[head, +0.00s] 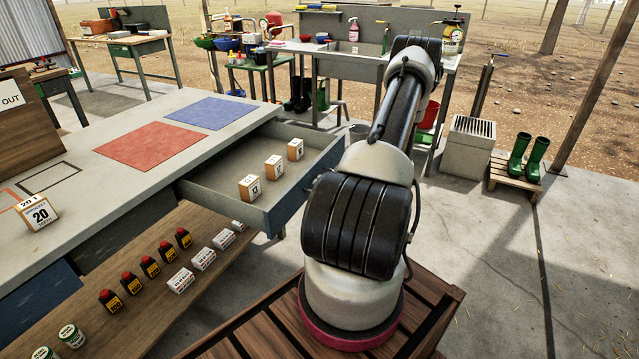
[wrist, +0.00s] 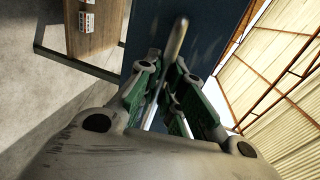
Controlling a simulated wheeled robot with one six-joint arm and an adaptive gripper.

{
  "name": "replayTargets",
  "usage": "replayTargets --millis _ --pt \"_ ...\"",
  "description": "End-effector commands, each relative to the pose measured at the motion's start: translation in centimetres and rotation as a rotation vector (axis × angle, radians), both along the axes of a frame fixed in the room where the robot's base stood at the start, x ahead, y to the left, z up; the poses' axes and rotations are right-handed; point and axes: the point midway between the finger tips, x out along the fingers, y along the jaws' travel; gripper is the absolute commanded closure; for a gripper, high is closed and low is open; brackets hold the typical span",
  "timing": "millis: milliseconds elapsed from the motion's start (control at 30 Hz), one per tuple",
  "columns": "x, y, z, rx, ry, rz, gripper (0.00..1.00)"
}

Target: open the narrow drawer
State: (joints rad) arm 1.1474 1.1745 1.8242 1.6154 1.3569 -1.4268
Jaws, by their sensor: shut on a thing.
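A blue-grey drawer (head: 250,212) stands pulled out from the right end of the workbench in the head view. It holds three small white and tan boxes (head: 273,167) in a row. Its front is partly hidden behind my arm. In the wrist view my gripper (wrist: 173,98) is shut on a pale metal bar handle (wrist: 177,42), which runs up between the green-padded fingers. The handle stands against a dark blue drawer front (wrist: 225,30). In the head view my gripper is hidden behind my arm.
The workbench top (head: 110,197) carries a red mat (head: 147,144), a blue mat (head: 213,112) and a box marked 20 (head: 37,212). A low wooden shelf (head: 170,318) below holds several bottles, boxes and jars. Open concrete floor (head: 490,270) lies to the right.

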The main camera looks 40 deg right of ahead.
Motion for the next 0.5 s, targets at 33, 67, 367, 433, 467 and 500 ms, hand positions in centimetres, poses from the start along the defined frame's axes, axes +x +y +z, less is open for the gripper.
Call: replayTargets --millis 33,67,367,433,467,500 --pt "0.01 -0.05 -0.01 -0.001 0.001 -0.001 1.00" --pt "0.01 -0.05 -0.01 -0.001 0.001 -0.001 1.00" --pt "0.03 -0.05 -0.01 -0.001 0.001 -0.001 0.68" --pt "0.02 -0.04 -0.01 -0.001 0.001 -0.001 0.68" --pt "0.02 -0.04 -0.01 -0.001 0.001 -0.001 0.68" --pt "0.02 -0.03 0.00 -0.001 0.001 -0.001 0.68"
